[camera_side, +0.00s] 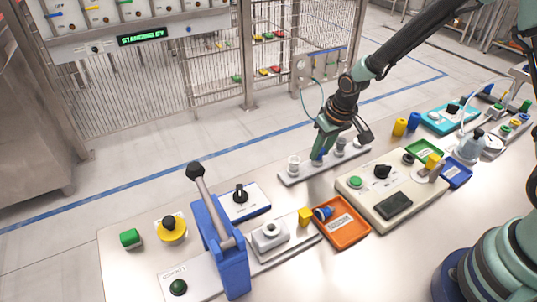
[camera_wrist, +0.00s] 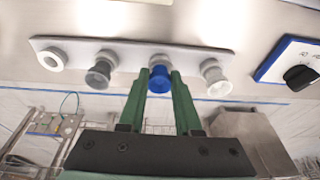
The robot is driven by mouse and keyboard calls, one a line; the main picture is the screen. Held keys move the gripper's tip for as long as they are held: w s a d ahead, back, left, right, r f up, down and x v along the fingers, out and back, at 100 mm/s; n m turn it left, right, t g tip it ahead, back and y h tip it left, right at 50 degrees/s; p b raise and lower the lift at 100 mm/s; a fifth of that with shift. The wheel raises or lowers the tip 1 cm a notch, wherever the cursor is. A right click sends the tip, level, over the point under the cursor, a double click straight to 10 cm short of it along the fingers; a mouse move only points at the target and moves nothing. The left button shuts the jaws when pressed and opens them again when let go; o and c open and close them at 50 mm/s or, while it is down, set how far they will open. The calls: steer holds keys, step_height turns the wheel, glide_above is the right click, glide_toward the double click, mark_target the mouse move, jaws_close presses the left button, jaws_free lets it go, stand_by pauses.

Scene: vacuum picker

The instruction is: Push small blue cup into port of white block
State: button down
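The small blue cup (camera_wrist: 160,79) sits at the grey-white rack (camera_wrist: 55,42) in the wrist view, between a grey cup (camera_wrist: 100,72) and a white cup (camera_wrist: 213,75). My gripper (camera_wrist: 160,75) has its green fingers on either side of the blue cup, very close to it; I cannot tell whether they press on it. In the side view my gripper (camera_side: 322,152) is down at the rack (camera_side: 300,177), and only a little blue (camera_side: 319,158) shows between the fingers. The white block (camera_side: 269,236) with a round port on top stands on a plate at the front, left of the orange tray.
A blue lever stand (camera_side: 220,250) rises left of the white block. A beige control panel (camera_side: 395,212) stands right of the tray.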

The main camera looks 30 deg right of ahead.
mark_target(322, 151)
steer(key=shift+d+r, duration=0.1)
steer(key=shift+r, duration=2.4)
steer(key=s+a+r+n+y, duration=0.1)
steer(key=s+a+r+n, duration=0.2)
steer(key=s+a+n, duration=0.55)
steer(key=s+a+r+n+y, duration=0.1)
steer(key=s+a+r, duration=0.35)
steer(key=a, duration=0.85)
steer(key=shift+m+g, duration=0.25)
steer(key=shift+g, duration=0.15)
steer(key=shift+s+a+f, duration=0.1)
steer(key=shift+s+f, duration=0.1)
steer(key=shift+f, duration=1.35)
steer(key=shift+s+a+f, duration=0.1)
steer(key=shift+s+f, duration=0.1)
steer(key=shift+f, duration=1.3)
steer(key=c, duration=1.5)
jaws_free()
jaws_close()
